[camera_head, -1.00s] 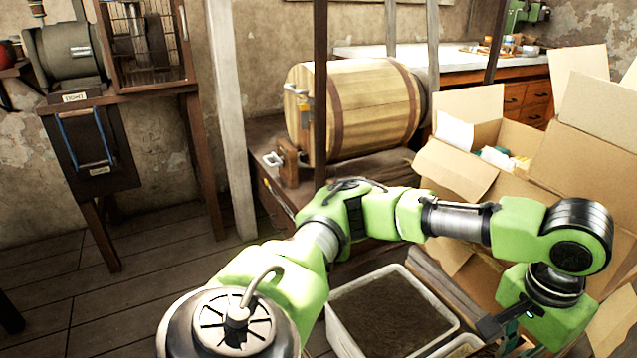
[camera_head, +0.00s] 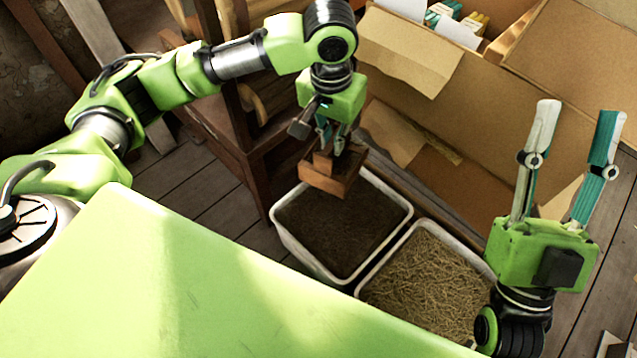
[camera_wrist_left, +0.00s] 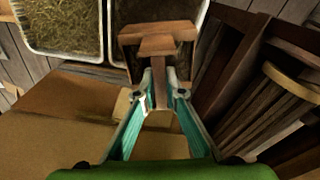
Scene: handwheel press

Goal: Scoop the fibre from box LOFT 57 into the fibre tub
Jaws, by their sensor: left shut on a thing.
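My left gripper (camera_head: 335,143) is shut on the handle of a wooden scoop (camera_head: 328,178). The scoop hangs above the back edge of a white tub of dark brown stuff (camera_head: 340,225). It also shows in the left wrist view (camera_wrist_left: 158,32); whether it holds anything I cannot tell. Beside that tub stands a white tub of straw-coloured fibre (camera_head: 430,285), its right part hidden by my right arm. My right gripper (camera_head: 579,112) is open and empty, fingers pointing up. Behind the tubs is an open cardboard box (camera_head: 500,130) with a little yellowish fibre by its flaps. No LOFT 57 label is readable.
Another open carton at the back holds small packets (camera_head: 455,12) and white paper. A dark wooden stand (camera_head: 240,150) is close left of the scoop. Plank floor (camera_head: 205,195) is free left of the tubs. My own green body covers the lower left.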

